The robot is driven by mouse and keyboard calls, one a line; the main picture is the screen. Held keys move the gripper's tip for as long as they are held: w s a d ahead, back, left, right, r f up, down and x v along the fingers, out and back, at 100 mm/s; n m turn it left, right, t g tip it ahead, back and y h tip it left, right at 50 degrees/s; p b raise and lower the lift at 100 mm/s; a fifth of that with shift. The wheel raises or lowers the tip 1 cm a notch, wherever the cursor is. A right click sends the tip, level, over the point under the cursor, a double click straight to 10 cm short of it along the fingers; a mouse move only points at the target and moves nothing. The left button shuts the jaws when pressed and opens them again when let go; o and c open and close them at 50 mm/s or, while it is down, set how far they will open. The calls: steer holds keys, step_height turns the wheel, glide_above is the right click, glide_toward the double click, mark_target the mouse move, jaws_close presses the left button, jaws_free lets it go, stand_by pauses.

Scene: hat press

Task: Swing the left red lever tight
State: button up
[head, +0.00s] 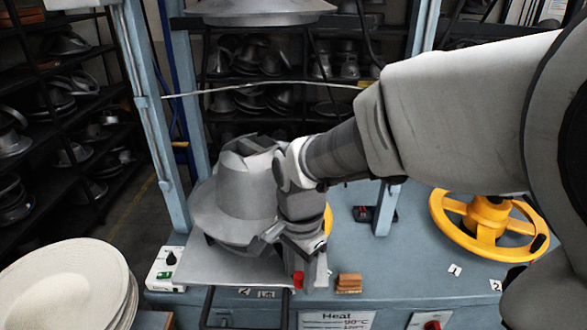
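A small red piece (298,280), likely the end of the left red lever, shows at the front right corner of the grey press plate (235,272). The rest of the lever is hidden behind my gripper. My gripper (306,262) points down right above this red piece, beside the grey metal hat mould (240,200). I cannot tell whether its fingers touch the red piece or are shut on it. Another small red part (362,213) lies at the back of the blue table, right of my gripper.
A yellow handwheel (487,222) stands on the blue table (420,262) at the right. A wooden block (348,284) sits near the front edge. Pale hats (62,285) are stacked at the lower left.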

stand_by(0.3)
step_height(320, 180, up, 17)
steer(key=shift+r, duration=0.2)
stand_by(0.4)
steer(key=shift+s+d+f+n+t, duration=0.95)
steer(key=shift+s+d+n, duration=0.55)
steer(key=shift+d, duration=0.55)
steer(key=shift+s+d+f+n+t, duration=0.9)
steer(key=shift+s+d+n, duration=0.35)
steer(key=shift+d+n, duration=0.7)
steer(key=shift+s+d+f+n+t, duration=0.95)
steer(key=shift+s+d+n, duration=0.5)
steer(key=shift+d, duration=0.7)
steer(key=shift+w, duration=0.1)
